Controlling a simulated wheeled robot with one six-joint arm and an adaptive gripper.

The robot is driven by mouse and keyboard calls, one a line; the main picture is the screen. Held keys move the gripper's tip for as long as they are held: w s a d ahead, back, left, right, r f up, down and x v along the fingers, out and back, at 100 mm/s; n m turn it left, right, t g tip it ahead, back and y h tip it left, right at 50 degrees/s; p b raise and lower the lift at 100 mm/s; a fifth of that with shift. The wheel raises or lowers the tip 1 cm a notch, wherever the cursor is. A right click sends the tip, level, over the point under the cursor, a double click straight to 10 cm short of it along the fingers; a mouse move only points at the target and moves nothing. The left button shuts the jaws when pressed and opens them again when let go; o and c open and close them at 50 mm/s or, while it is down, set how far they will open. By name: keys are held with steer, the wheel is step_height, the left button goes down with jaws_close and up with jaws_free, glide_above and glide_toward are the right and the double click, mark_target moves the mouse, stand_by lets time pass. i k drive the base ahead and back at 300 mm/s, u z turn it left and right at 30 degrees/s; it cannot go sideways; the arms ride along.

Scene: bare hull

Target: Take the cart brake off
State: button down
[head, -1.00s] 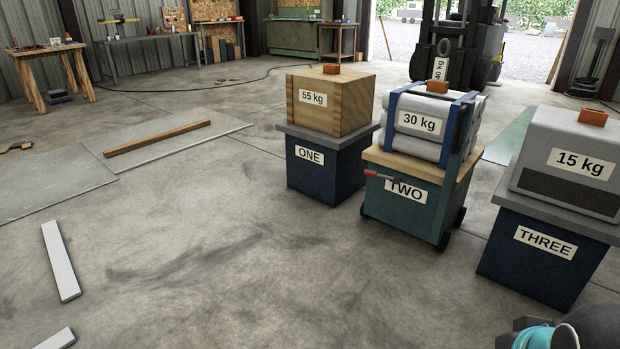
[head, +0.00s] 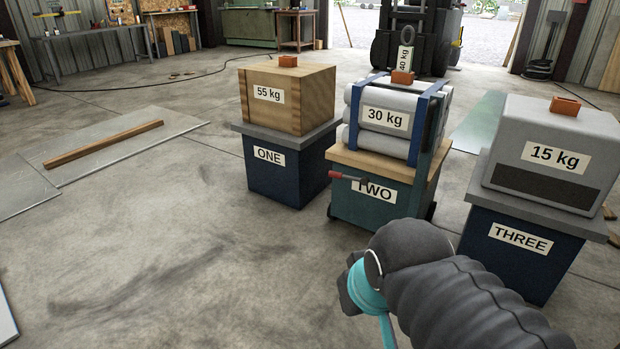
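The cart (head: 385,205) is a teal box on dark wheels with a wooden top, labelled TWO. It stands between stands ONE and THREE. A lever with a red grip (head: 341,176), which looks like the brake handle, sticks out to the left from its front, roughly level. Blue straps hold a load of grey rolls (head: 384,119) marked 30 kg on the cart. My arm reaches in from the lower right, in front of the cart. Its dark end with a teal band is nearer the camera than the lever and apart from it. My gripper's fingers cannot be made out.
Stand ONE (head: 275,178) carries a wooden 55 kg crate (head: 312,98). Stand THREE (head: 510,262) carries a grey 15 kg case (head: 545,155). A forklift (head: 415,35) stands behind.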

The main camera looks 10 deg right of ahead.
mark_target(346, 177)
steer(key=z, duration=0.2)
steer(key=i, duration=0.75)
steer(key=z, duration=0.95)
steer(key=i, duration=0.4)
steer(key=z, duration=0.3)
